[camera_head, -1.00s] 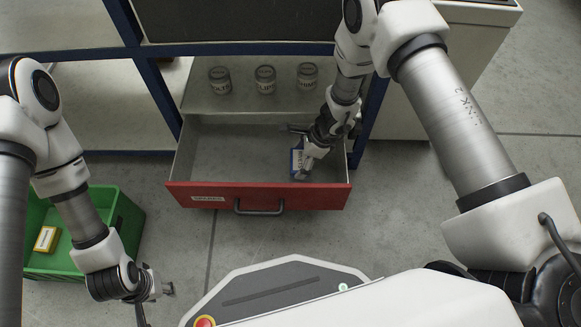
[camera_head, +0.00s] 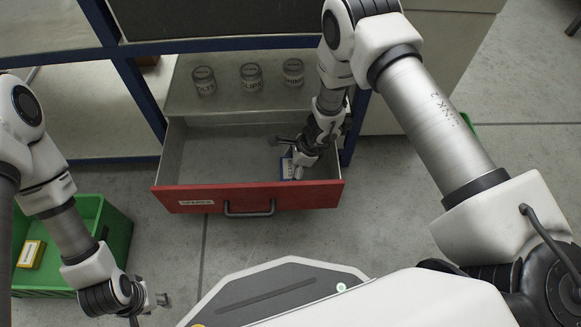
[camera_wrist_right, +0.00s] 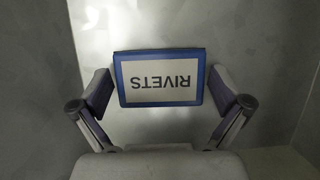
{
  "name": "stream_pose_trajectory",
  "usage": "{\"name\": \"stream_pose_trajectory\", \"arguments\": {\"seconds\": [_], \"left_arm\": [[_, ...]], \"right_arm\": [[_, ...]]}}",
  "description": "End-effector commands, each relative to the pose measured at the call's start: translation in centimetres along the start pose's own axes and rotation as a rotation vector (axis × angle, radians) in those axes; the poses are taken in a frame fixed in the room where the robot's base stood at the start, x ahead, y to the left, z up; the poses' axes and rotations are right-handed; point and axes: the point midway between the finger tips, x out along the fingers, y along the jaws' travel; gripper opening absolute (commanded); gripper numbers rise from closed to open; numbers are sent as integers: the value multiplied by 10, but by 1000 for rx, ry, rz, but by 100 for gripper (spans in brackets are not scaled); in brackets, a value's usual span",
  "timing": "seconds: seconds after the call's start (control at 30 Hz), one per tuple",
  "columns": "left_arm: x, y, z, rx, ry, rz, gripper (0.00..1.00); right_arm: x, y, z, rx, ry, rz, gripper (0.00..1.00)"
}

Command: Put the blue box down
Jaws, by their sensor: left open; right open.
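The blue box (camera_wrist_right: 160,78) has a white label reading RIVETS. It lies inside the open drawer with the red front (camera_head: 250,197), near the drawer's right end. In the head view the blue box (camera_head: 286,168) is partly covered by my right gripper (camera_head: 292,165). In the right wrist view my right gripper (camera_wrist_right: 158,95) is open, with one finger on either side of the box and small gaps between. My left gripper (camera_head: 158,300) is open and empty, over the floor beside the green crate.
Several labelled jars (camera_head: 251,77) stand on the shelf behind the drawer. A green crate (camera_head: 118,240) on the floor at left holds a yellow box (camera_head: 30,254). The drawer's left and middle are empty.

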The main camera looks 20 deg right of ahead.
Motion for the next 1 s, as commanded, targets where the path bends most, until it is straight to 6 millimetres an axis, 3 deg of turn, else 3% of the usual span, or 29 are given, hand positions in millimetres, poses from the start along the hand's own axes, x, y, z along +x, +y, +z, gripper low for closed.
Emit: {"name": "stream_pose_trajectory", "arguments": {"seconds": [0.17,0.4,0.6,1.0], "left_arm": [[-12,0,0,1,-1,0,41],[-48,1,1,6,-4,1,41],[-64,1,1,6,-4,1,41],[-65,1,2,6,-4,1,41]], "right_arm": [[-17,0,3,1,0,-1,100],[-80,-1,4,3,0,-2,100],[-118,0,3,1,-1,-1,100],[-123,0,1,0,0,0,100]]}}
